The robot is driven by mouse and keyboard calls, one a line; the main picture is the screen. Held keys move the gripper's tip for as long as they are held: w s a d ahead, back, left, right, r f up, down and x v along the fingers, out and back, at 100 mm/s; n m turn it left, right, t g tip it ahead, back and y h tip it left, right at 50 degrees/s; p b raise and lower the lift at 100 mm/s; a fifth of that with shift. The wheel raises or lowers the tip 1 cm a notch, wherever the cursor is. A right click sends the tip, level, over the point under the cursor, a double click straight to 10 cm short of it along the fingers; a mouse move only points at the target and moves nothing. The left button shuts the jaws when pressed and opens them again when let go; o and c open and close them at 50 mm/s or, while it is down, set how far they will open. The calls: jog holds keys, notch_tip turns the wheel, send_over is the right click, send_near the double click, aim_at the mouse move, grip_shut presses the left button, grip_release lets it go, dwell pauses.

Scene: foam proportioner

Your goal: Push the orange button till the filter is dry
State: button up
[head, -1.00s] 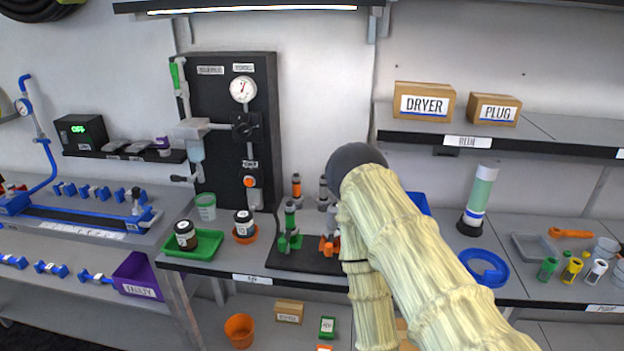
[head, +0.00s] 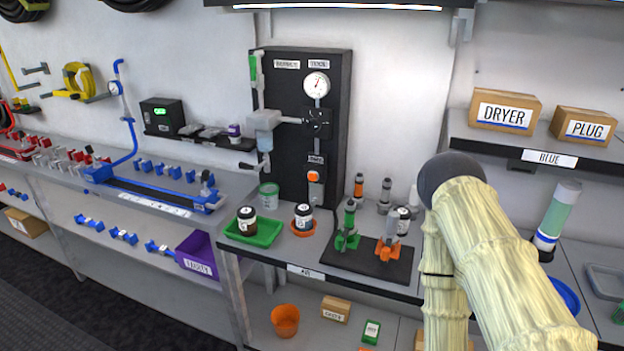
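The orange button (head: 313,176) is on a light box low on the black panel (head: 338,130), which stands upright against the wall at the back of the bench. Above it on the panel are a round white gauge (head: 317,84), a dark valve block (head: 317,123) and a grey housing with a clear bowl (head: 265,140). I cannot tell which part is the filter, or whether it is wet. My cream-sleeved arm rises at the right, apart from the panel in the picture. My gripper does not show.
A green tray (head: 270,237) with a dark jar, another jar (head: 303,216) on an orange dish and a black stand (head: 366,262) with green and orange fixtures are in front of the panel. The shelf with the DRYER box (head: 505,109) is at the right.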

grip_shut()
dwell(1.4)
